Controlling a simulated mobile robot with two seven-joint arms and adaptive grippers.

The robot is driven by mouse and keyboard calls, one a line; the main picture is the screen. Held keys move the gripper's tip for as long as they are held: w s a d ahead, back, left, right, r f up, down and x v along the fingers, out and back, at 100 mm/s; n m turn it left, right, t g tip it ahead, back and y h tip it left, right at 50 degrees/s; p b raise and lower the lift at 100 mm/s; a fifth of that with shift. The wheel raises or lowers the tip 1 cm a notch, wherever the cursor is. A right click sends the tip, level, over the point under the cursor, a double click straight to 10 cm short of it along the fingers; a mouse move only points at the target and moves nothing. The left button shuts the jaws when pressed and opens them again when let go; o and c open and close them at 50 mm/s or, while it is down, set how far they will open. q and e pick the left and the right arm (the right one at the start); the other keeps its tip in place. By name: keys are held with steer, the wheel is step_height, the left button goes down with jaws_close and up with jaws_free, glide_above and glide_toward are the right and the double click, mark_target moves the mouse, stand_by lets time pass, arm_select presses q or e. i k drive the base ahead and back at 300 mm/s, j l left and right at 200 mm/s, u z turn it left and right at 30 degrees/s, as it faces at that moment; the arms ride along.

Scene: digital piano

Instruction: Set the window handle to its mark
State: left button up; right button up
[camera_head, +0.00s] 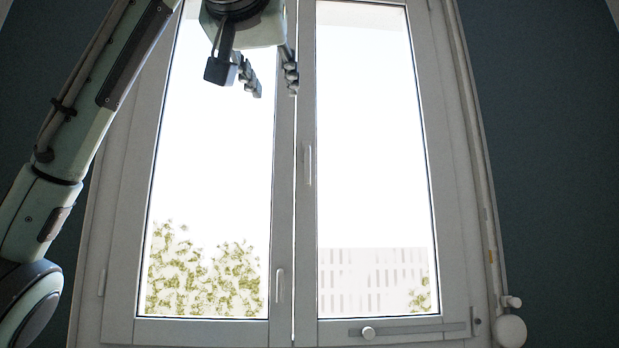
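A window (305,220) with two sashes fills the middle of the view. A slim pale handle (308,165) stands upright on the central frame, about halfway up. A second slim upright handle (280,286) sits lower, on the left sash's inner edge. I cannot make out a mark by either one. My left gripper (273,92) is at the top centre, above both handles and apart from them. Its fingers point down and are spread open, with nothing between them. My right gripper is not in view.
A dark bar with a round knob (368,333) runs along the right sash's bottom rail. A pipe with a rounded end (510,331) stands right of the window. Dark blue wall (550,150) flanks it. The space before the right sash is clear.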

mark_target(307, 150)
steer(key=i+l, duration=0.2)
steer(key=i, duration=0.4)
steer(key=i+l, duration=0.15)
steer(key=i, duration=0.45)
